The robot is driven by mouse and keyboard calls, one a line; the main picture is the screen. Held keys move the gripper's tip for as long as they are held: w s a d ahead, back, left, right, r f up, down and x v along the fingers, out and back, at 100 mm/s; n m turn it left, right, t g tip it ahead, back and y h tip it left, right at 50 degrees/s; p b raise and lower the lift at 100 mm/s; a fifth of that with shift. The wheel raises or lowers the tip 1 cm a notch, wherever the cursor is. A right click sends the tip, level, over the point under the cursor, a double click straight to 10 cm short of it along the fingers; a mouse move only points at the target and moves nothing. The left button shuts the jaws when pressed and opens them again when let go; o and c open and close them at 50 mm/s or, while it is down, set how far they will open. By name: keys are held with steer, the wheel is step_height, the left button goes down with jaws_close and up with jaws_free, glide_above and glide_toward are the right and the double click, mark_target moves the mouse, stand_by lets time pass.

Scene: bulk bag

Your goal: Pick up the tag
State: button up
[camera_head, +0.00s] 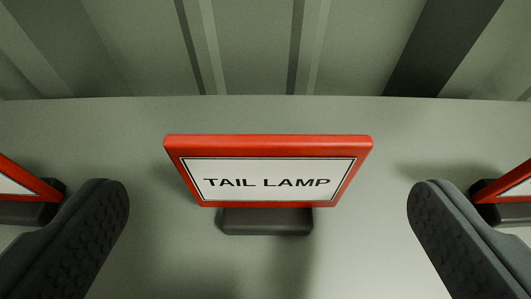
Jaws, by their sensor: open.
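A tag (267,171) with a red frame and a white face reading "TAIL LAMP" stands in the middle of the view. Its dark base (266,222) shows below it on the pale grey-green surface. My gripper (268,205) is open, with one dark textured finger on the left and one on the right. The tag lies between the two fingers in the picture, with a wide gap on each side. The fingers do not appear to touch it.
Two more red-framed tags are partly in view, one at the left edge (25,183) and one at the right edge (508,185), each close beside a finger in the picture. A ribbed wall (250,50) rises behind the pale surface (110,125).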

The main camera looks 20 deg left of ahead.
mark_target(264, 185)
steer(key=shift+x, duration=1.2)
steer(key=shift+s, duration=0.1)
steer(key=c, duration=1.1)
steer(key=shift+o, duration=0.2)
